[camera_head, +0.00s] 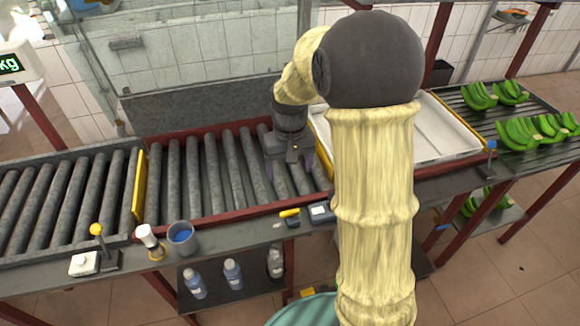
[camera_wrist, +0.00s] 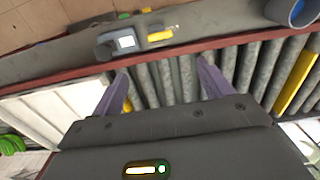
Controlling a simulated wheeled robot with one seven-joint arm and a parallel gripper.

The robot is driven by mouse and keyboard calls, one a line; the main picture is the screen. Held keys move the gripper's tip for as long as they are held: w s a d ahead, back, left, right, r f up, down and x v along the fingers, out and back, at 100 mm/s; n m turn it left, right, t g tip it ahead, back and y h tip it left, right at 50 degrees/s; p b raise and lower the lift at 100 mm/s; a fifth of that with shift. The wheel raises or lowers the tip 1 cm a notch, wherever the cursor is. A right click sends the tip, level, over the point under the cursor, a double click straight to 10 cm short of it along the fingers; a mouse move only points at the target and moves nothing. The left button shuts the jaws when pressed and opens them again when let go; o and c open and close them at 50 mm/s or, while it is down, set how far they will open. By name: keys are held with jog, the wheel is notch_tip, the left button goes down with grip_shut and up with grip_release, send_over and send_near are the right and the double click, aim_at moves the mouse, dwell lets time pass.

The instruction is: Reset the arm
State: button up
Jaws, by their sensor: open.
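My gripper (camera_head: 290,168) hangs over the roller conveyor (camera_head: 205,175), pointing down, close to the white tray (camera_head: 440,125). My arm, in a pale yellow sleeve with a dark rounded joint, rises in the front of the head view and hides part of the tray and the bench.
Green banana bunches (camera_head: 520,130) lie on the right rack. Bottles (camera_head: 233,273) stand on the lower shelf. A glass panel stands behind the rollers, which are bare.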

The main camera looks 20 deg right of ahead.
jog(key=shift+s, duration=0.1)
dwell(0.3)
jog(key=s+f+t, duration=0.1)
jog(key=s+t, duration=0.1)
jog(key=s, duration=1.1)
jog(key=shift+s+d+t, duration=0.15)
jog(key=shift+s+t, duration=0.15)
jog(key=shift+s, duration=0.1)
